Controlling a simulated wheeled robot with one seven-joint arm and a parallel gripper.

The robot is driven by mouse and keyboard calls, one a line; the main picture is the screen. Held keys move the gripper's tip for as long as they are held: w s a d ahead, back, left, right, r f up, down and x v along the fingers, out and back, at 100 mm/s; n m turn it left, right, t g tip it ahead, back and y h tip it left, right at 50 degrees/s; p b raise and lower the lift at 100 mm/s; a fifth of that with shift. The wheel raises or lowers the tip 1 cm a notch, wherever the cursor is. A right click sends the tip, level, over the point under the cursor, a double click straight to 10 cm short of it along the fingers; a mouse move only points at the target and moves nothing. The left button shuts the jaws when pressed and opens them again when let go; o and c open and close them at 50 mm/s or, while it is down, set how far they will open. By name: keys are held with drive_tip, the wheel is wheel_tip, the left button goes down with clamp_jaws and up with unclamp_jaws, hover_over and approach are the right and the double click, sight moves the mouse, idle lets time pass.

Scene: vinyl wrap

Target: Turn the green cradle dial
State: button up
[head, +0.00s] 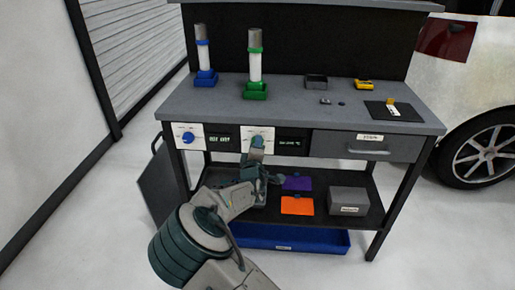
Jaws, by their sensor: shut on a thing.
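My gripper (257,143) reaches up to the white dial panel (247,131) at the middle of the bench front. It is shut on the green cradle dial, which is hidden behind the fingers. A small dark display (291,142) sits just right of that panel; its text is too small to read. The green cradle (255,94) stands on the bench top above, holding an upright white and grey cylinder (255,62) with a green band.
A blue dial (188,138) and its display (219,139) are to the left. The blue cradle (205,78) stands at the back left. A closed drawer (405,146) is on the right. The lower shelf holds an orange piece (297,205), a purple piece (297,183) and a grey box (349,195).

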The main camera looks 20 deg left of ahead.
drive_tip(key=shift+n, duration=0.8)
drive_tip(key=o, duration=1)
drive_tip(key=shift+s, duration=0.1)
drive_tip(key=p+v, duration=0.1)
drive_tip(key=v, duration=1.2)
drive_tip(key=shift+s+f, duration=0.1)
drive_tip(key=shift+s, duration=0.25)
